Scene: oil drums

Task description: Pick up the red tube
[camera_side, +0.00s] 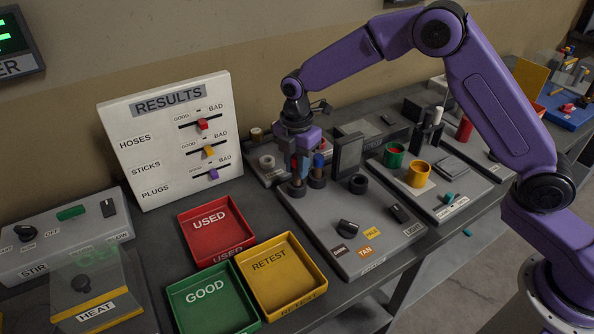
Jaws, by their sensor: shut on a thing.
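My gripper (300,170) points down over the grey panel (345,213) in the middle of the bench. It is shut on a slim tube above a dark round holder (297,188). The fingers cover most of this tube, so its colour and whether its foot is clear of the holder are hard to tell. A blue-topped tube (319,160) stands just right of the fingers in another dark holder (317,180). A red upright cylinder (464,129) stands farther right, apart from my gripper.
A dark ring-shaped holder (358,184) and an upright grey block (348,154) stand right of my gripper. A green cup (394,155) and yellow cup (418,174) lie beyond. Red (212,222), green (206,292) and yellow (281,267) trays sit in front left. A results board (165,135) stands behind.

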